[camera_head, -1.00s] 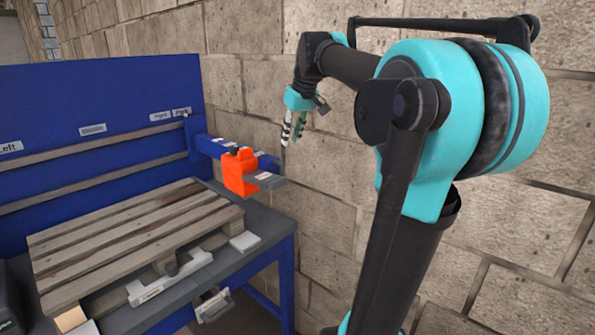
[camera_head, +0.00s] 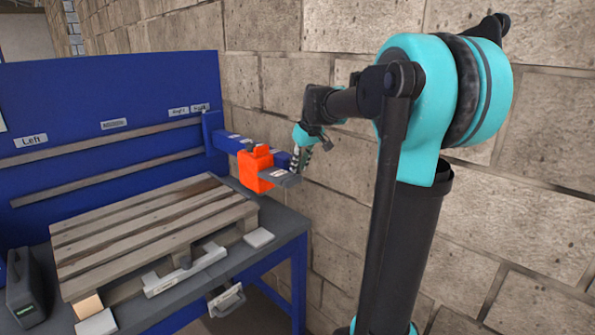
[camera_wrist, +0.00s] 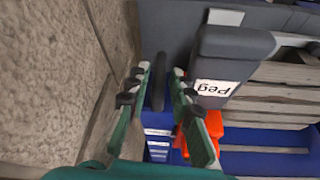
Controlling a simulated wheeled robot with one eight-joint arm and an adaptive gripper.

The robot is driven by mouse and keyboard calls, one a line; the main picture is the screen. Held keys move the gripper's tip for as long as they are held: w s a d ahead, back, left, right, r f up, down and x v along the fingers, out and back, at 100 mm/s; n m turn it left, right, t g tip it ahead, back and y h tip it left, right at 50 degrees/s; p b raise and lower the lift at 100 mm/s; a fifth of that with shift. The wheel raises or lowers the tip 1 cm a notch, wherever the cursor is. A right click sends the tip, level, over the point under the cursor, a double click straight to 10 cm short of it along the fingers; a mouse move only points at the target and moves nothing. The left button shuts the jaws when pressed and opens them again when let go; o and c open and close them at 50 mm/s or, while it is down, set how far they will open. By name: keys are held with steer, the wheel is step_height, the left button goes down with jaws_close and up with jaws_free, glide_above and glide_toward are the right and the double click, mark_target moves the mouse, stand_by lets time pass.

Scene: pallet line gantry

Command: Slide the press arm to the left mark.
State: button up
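The press arm is a blue beam (camera_head: 228,145) at the right end of the rails on a blue back panel. It carries an orange block (camera_head: 256,170) and a grey plate (camera_head: 281,178). In the wrist view the grey part (camera_wrist: 236,43) bears a "Peg" label. A dark upright rod (camera_wrist: 158,90) appears between the fingers there; its depth and any contact are unclear. The "Left" mark (camera_head: 31,140) is on the panel's left.
A wooden pallet (camera_head: 150,225) lies on the grey bench (camera_head: 270,225) under the beam. A stone wall (camera_head: 350,205) stands close behind my gripper. A dark box (camera_head: 28,290) is at the bench's left.

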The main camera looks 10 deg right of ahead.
steer(key=shift+x, duration=1.4)
steer(key=shift+c, duration=0.2)
jaws_close()
